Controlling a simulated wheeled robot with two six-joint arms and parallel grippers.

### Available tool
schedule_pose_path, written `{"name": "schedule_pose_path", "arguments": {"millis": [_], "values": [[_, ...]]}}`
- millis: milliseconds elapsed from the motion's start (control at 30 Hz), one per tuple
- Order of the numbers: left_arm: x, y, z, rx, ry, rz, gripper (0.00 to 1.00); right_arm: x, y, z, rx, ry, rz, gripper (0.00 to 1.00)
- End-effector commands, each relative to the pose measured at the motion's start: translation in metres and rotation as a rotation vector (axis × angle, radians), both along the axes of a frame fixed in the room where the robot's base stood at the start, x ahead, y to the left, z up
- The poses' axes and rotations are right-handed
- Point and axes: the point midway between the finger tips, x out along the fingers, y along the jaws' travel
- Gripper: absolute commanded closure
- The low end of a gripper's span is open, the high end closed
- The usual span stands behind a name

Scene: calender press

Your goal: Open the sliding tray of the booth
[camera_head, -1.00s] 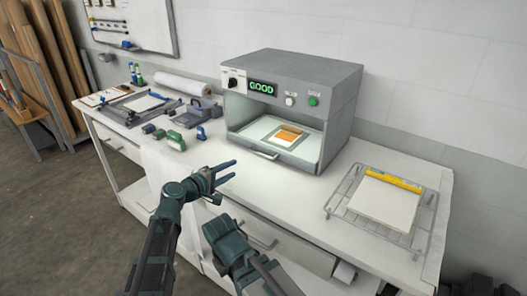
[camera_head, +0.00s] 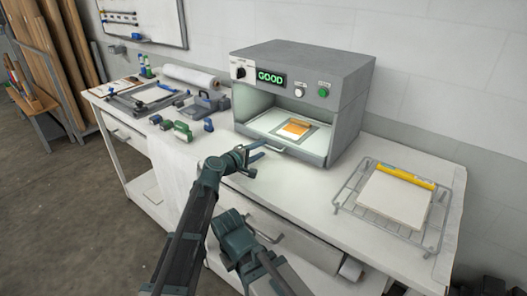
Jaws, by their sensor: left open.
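The grey booth (camera_head: 345,98) stands on the bench with its display lit "GOOD". Its sliding tray (camera_head: 261,128) sits at the bottom of the opening, with a handle (camera_head: 270,148) on its front. An orange item (camera_head: 296,127) on a grey plate lies on the tray. My left gripper (camera_head: 262,151) is open at the left part of the tray handle, its fingers pointing right toward the booth. Whether it touches the handle I cannot tell. My right arm shows at the bottom centre, by the bench front; its fingertips cannot be made out.
A wire rack (camera_head: 436,222) with a cream slab (camera_head: 394,198) and a yellow bar stands to the right on the bench. Several small green and blue tools (camera_head: 182,131) lie to the left. Drawers with handles are below.

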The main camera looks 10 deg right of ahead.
Motion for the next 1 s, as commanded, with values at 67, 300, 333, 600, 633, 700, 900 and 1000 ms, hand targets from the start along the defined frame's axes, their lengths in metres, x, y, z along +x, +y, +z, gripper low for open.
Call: {"name": "schedule_pose_path", "arguments": {"millis": [67, 300, 333, 600, 633, 700, 900, 1000], "values": [[0.007, -0.009, -0.003, 0.000, -0.001, -0.001, 0.55, 0.000, 0.000, -0.003, 0.000, 0.000, 0.000, 1.00], [0.014, -0.017, -0.005, 0.001, -0.001, 0.001, 0.55, 0.000, 0.000, -0.005, 0.000, 0.000, 0.000, 1.00], [0.014, -0.018, -0.005, 0.001, -0.001, 0.001, 0.55, 0.000, 0.000, -0.005, 0.000, 0.000, 0.000, 1.00], [0.013, -0.018, -0.005, 0.001, -0.001, 0.001, 0.61, 0.000, 0.000, -0.005, 0.000, 0.000, 0.000, 1.00], [0.013, -0.018, -0.005, 0.001, -0.001, 0.001, 0.66, 0.000, 0.000, -0.005, 0.000, 0.000, 0.000, 1.00], [0.014, -0.018, -0.005, 0.001, -0.001, 0.001, 0.79, 0.000, 0.000, -0.005, 0.000, 0.000, 0.000, 1.00], [0.014, -0.018, -0.005, 0.001, -0.001, 0.000, 1.00, 0.000, 0.000, -0.005, 0.000, 0.000, 0.000, 1.00], [0.013, -0.017, -0.005, 0.001, -0.001, 0.000, 1.00, 0.000, 0.000, -0.005, 0.000, 0.000, 0.000, 1.00]]}}
